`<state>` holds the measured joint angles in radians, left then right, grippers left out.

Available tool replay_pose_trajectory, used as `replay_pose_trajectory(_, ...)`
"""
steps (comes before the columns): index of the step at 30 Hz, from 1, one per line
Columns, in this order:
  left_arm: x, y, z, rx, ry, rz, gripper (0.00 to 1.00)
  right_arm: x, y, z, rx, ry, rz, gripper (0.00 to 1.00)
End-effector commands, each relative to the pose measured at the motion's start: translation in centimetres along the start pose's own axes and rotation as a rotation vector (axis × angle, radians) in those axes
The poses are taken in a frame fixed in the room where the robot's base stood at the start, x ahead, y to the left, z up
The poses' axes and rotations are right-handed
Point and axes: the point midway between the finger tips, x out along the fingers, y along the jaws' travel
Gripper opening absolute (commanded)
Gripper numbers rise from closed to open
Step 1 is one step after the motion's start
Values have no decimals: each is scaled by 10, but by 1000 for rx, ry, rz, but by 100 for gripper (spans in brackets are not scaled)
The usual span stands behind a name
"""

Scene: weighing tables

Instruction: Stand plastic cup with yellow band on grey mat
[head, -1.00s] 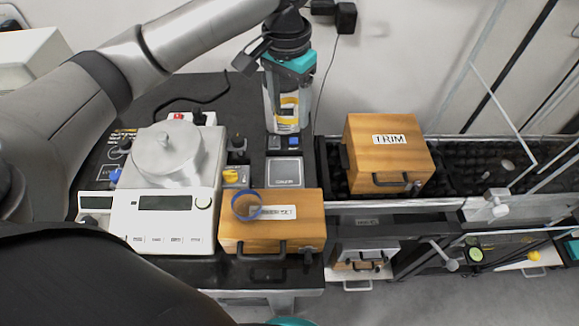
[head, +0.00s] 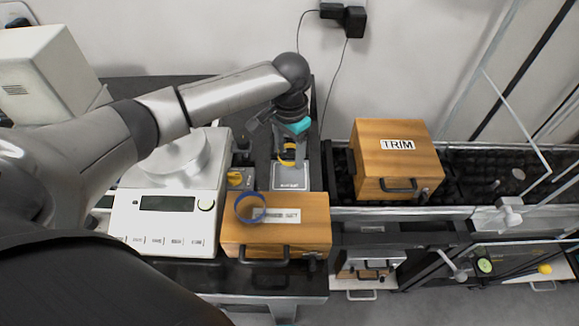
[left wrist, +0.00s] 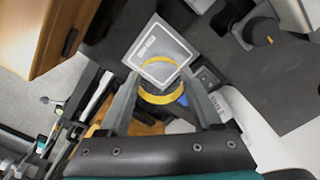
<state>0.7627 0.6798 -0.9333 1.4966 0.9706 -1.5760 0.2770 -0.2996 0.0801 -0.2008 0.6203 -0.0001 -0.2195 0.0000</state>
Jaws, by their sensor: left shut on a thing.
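My left gripper (head: 288,150) is shut on the clear plastic cup with the yellow band (head: 286,161), which is partly hidden by the gripper in the head view. In the left wrist view the yellow band (left wrist: 158,99) shows between the two fingers of my left gripper (left wrist: 158,84). The grey mat (head: 291,184) is a small light-edged square with a printed label, just in front of the cup. In the left wrist view the mat (left wrist: 146,68) lies partly behind the cup. I cannot tell whether the cup touches it. My right gripper is not in view.
A weighing scale (head: 165,222) stands left of the mat. A wooden box (head: 300,235) in front carries a clear cup with a blue band (head: 250,208). A wooden box marked TRIM (head: 398,165) stands to the right.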

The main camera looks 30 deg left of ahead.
Motion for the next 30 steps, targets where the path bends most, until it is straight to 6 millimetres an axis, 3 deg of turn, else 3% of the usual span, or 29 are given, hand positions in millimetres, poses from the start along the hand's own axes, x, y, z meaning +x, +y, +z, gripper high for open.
replay_pose_trajectory(5, 12, 0, 0, -1, 0, 1, 13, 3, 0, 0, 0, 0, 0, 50)
replay_pose_trajectory(13, 49, 0, 0, -1, -1, 0, 13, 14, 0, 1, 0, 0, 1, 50)
replay_pose_trajectory(25, 53, 0, 0, -1, 1, 0, 13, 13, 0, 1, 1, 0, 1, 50)
replay_pose_trajectory(26, 53, 0, 0, -1, 1, 0, 67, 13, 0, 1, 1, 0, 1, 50)
replay_pose_trajectory(30, 53, 0, 0, -1, 1, 0, 83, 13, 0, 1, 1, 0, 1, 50)
